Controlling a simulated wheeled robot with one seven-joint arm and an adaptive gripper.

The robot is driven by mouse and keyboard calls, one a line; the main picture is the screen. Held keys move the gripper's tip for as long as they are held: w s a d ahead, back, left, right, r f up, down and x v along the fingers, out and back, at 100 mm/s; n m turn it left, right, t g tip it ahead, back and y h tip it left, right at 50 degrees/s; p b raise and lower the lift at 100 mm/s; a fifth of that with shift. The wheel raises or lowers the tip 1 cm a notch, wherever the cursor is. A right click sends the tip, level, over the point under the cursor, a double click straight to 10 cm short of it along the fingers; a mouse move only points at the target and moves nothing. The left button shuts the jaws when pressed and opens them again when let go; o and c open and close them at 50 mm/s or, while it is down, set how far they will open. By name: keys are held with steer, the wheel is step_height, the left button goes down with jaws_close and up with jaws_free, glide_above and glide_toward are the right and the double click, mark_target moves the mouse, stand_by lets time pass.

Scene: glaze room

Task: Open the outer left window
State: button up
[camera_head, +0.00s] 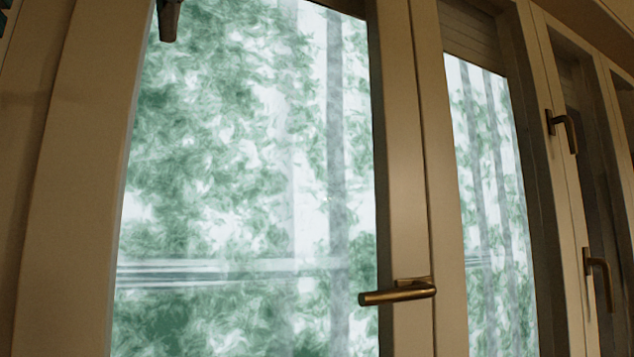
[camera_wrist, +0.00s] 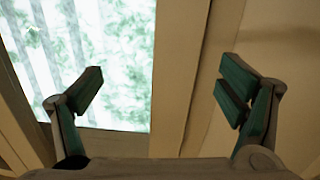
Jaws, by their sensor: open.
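The large left window (camera_head: 250,180) fills much of the head view, with a pale frame and trees behind its glass. Its brass handle (camera_head: 397,292) sits low on the right frame post and points left, level. I cannot tell whether the sash is ajar. In the wrist view, my gripper (camera_wrist: 160,88) is open and empty, fingers wide apart with green pads. Behind it are a glass pane (camera_wrist: 110,40) and a pale frame post (camera_wrist: 180,80). No handle shows between the fingers. A dark piece at the top left of the head view is cut off; I cannot tell what it is.
To the right stands a narrower-looking window (camera_head: 490,190). Further right are an upper handle (camera_head: 562,130) and a lower handle (camera_head: 598,275), both with grips hanging down. A plain beige surface (camera_wrist: 285,60) lies at the right of the wrist view.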

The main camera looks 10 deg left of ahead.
mark_target(99, 69)
steer(key=shift+y, duration=0.4)
steer(key=w+a+r, duration=0.1)
steer(key=w+a, duration=0.2)
steer(key=w+a+p, duration=0.1)
steer(key=w+a, duration=0.1)
steer(key=w, duration=0.1)
steer(key=w+a+r+p, duration=0.1)
steer(key=w+a, duration=0.2)
steer(key=shift+w+a+r, duration=0.3)
steer(key=shift+a, duration=0.05)
steer(key=c, duration=1.7)
steer(key=shift+d, duration=0.1)
